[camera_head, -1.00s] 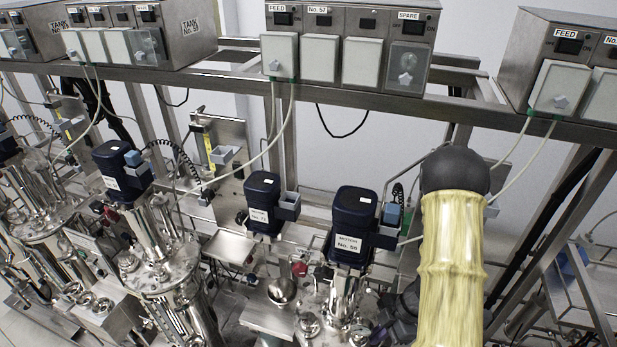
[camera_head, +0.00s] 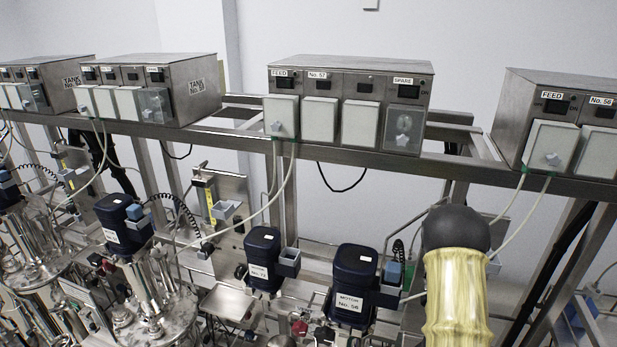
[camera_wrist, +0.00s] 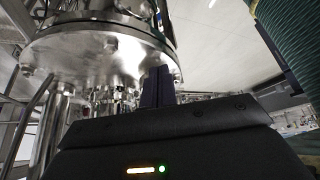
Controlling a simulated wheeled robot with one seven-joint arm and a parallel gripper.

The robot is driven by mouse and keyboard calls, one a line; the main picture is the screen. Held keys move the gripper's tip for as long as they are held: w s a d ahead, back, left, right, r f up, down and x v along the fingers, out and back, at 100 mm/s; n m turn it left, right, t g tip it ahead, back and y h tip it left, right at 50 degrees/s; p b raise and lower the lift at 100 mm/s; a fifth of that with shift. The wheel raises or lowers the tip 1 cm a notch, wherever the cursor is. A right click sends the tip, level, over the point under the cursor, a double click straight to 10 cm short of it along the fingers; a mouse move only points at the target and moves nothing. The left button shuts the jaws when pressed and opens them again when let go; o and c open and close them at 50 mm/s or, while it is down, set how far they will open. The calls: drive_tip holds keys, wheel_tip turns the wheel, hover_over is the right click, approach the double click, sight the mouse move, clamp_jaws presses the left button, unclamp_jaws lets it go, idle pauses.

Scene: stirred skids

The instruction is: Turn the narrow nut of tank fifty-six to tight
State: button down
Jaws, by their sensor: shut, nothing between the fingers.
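The dark blue motor labelled No. 56 (camera_head: 355,272) stands in the lower middle of the head view. The tank under it is mostly cut off by the bottom edge. I cannot pick out the narrow nut in either view. In the wrist view, my gripper (camera_wrist: 158,84) shows as two dark fingers, close together, with nothing between them. They point up near the rim of a shiny round steel flange (camera_wrist: 90,48). I cannot tell whether they touch it, nor which tank it belongs to. In the head view my gripper is out of sight.
A steel rail (camera_head: 240,142) crosses the head view, bearing control boxes. The box at the right (camera_head: 570,90) carries a No. 56 label. The middle box (camera_head: 345,70) is labelled No. 57. Another blue motor (camera_head: 263,255) stands left of motor 56. Cables hang from the boxes.

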wheel_tip(320, 180, up, 6)
drive_tip(key=p, duration=0.7)
drive_tip(key=shift+w, duration=0.15)
